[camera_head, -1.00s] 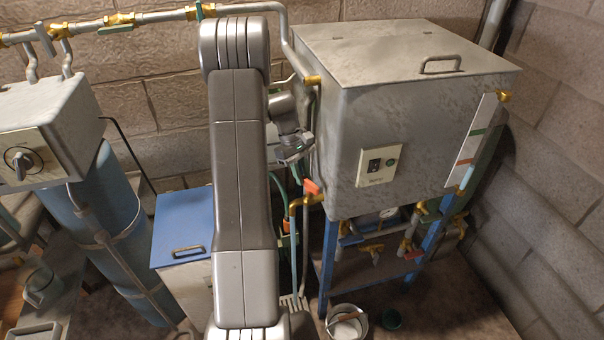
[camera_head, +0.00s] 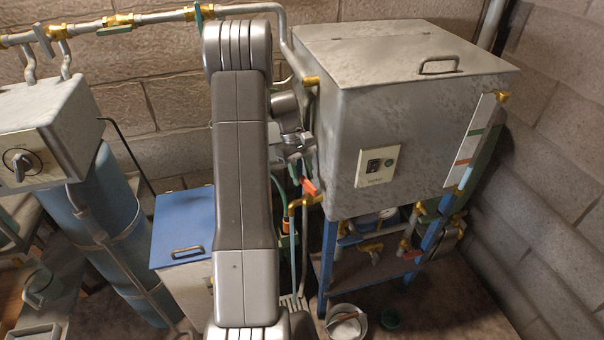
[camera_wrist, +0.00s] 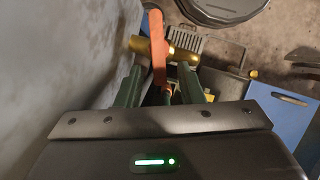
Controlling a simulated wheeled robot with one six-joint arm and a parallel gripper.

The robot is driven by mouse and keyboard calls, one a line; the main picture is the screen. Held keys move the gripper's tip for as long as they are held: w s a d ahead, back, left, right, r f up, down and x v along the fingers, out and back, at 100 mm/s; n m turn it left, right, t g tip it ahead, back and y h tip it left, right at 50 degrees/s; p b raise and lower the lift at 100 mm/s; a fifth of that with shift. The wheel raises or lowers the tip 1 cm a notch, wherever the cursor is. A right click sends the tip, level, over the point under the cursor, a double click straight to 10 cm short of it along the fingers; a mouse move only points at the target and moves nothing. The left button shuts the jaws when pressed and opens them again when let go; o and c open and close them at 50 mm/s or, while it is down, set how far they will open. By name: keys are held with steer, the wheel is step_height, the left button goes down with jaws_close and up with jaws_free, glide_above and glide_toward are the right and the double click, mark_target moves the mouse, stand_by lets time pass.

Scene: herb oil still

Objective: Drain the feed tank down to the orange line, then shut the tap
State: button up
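The feed tank (camera_head: 430,120) is a large grey metal box on a blue stand. A white gauge board (camera_head: 475,140) on its front right has a green mark and an orange line (camera_head: 463,162). Pale blue shows in the gauge's lower part (camera_head: 466,178), its top close to the orange line; the exact level is hard to tell. A brass tap with an orange lever (camera_head: 310,187) sits at the tank's lower left. A thin bluish streak (camera_head: 292,250) hangs below its spout. My gripper (camera_wrist: 160,82) is open, its green fingers apart on either side of the lever (camera_wrist: 157,50).
A blue-lidded box (camera_head: 185,225) stands left of the tap. Other brass valves (camera_head: 372,248) sit under the tank. The tank wall is close beside my gripper.

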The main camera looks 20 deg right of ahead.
steer(key=b+v, duration=0.1)
steer(key=v, duration=1.3)
steer(key=shift+f, duration=0.1)
